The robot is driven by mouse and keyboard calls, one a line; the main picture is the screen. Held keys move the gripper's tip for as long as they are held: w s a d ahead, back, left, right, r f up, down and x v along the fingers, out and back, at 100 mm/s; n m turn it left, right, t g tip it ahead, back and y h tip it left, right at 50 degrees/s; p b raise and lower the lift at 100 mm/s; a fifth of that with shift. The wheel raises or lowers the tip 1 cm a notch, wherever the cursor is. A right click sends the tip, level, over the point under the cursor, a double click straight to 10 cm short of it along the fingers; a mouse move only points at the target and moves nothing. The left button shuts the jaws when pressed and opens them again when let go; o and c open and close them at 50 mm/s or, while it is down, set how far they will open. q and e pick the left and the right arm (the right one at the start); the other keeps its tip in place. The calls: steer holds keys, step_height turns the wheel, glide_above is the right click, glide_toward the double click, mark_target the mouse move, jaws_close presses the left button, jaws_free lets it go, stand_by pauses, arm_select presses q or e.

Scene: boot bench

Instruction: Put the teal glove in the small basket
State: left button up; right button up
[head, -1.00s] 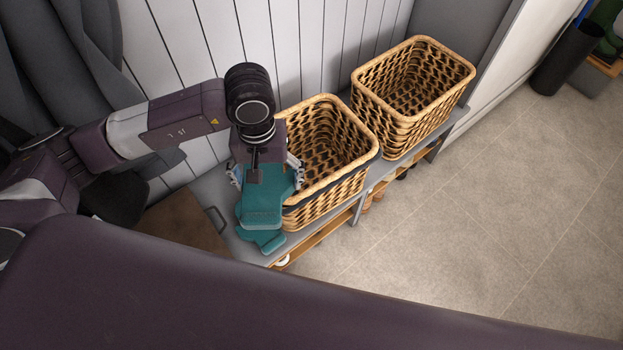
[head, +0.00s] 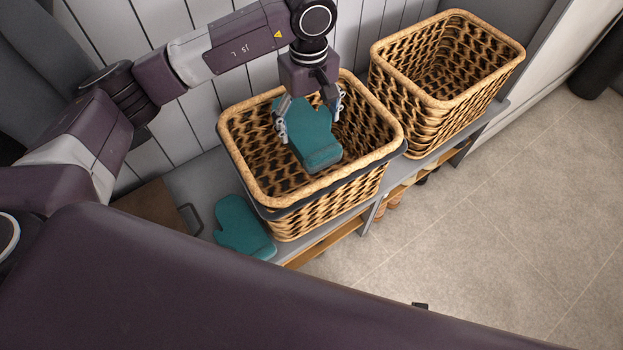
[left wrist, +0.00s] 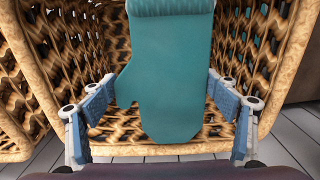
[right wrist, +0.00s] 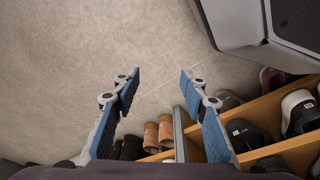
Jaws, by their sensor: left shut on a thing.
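My left gripper (head: 309,118) is shut on a teal glove (head: 313,140) above the opening of the left wicker basket (head: 325,205). The glove hangs between the fingers, and its lower end is near the basket's front rim; I cannot tell how deep it reaches. The left wrist view shows the glove (left wrist: 172,80) between both fingers with basket weave behind it. A second teal glove (head: 242,228) lies on the grey bench beside the basket's left side. My right gripper (right wrist: 158,82) is open and empty, seen only in the right wrist view.
Another wicker basket (head: 437,103) stands to the right on the same bench (head: 190,182). Several shoes (right wrist: 250,133) sit on the wooden shelves below. A brown board (head: 152,212) lies left of the loose glove. The tiled floor (head: 490,240) is mostly clear.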

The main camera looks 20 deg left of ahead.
arm_select(q)
step_height(320, 180, down, 15)
steer(key=shift+r+b, duration=0.1)
steer(key=shift+b, duration=0.55)
step_height(320, 180, down, 5)
steer(key=shift+r+b, duration=0.2)
steer(key=shift+b, duration=0.1)
steer(key=shift+f, duration=0.3)
arm_select(e)
step_height(320, 180, up, 7)
steer(key=w, duration=0.2)
steer(key=shift+w+a+f, duration=0.15)
steer(key=shift+w+f, duration=0.05)
steer(key=shift+w, duration=0.15)
arm_select(q)
steer(key=o, duration=1.3)
steer(key=shift+c, duration=0.2)
arm_select(e)
steer(key=shift+r, duration=0.2)
steer(key=shift+w, duration=0.1)
